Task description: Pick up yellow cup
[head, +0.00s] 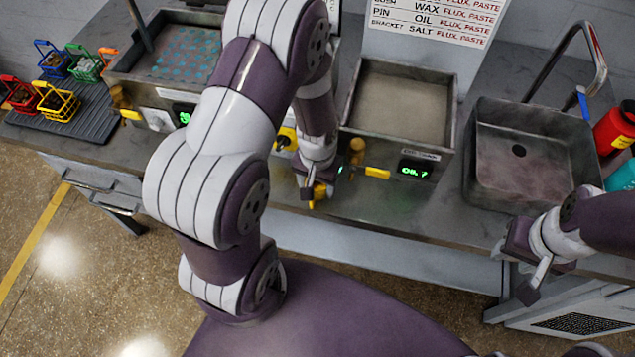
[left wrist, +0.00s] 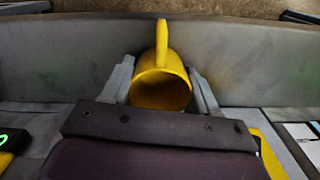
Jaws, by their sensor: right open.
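The yellow cup (left wrist: 160,85) is in the left wrist view, with its mouth facing the camera and its handle upward. It sits between the two grey fingers of my left gripper (left wrist: 161,78), one on each side and very close to its wall. Whether both fingers press on it is not clear. In the head view my left gripper (head: 310,190) is at the counter's front edge, between two metal basins, and the cup (head: 319,191) shows there only as a small yellow patch. My right gripper (head: 532,277) is open and empty, below the sink at the lower right.
A basin of pale material (head: 402,103) with a green display stands right of my left gripper. A sink (head: 530,150) with a tap is further right, beside a red bottle (head: 615,130). Small coloured baskets (head: 57,103) stand at the far left. My left arm hides the counter's middle.

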